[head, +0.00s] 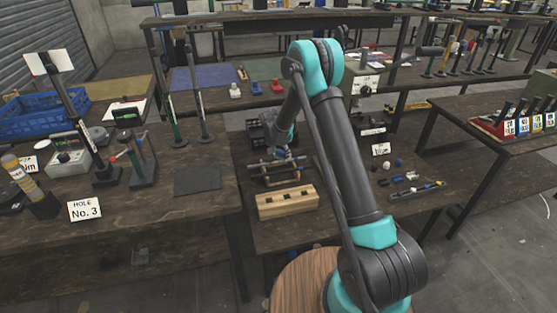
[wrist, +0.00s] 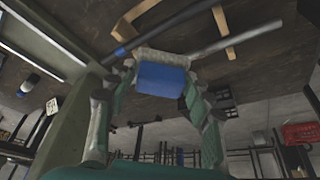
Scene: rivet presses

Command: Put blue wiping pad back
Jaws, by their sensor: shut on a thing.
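In the wrist view, the blue wiping pad (wrist: 161,80) is a blue block with a pale grey layer along its upper edge. My gripper (wrist: 159,76) has one finger on each side of it and is shut on it. The pad is tilted in the picture, with a dark brown surface behind it; I cannot tell whether it touches that surface. In the head view, my arm bends down over the middle bench, and its far end is too small and dark to show the pad clearly.
A wooden block with holes (head: 287,202) lies on the middle bench. Small parts and tools (head: 420,189) lie to its right. A dark flat mat (head: 197,180) lies on the left bench, near upright tools. A blue crate (head: 40,112) stands at far left.

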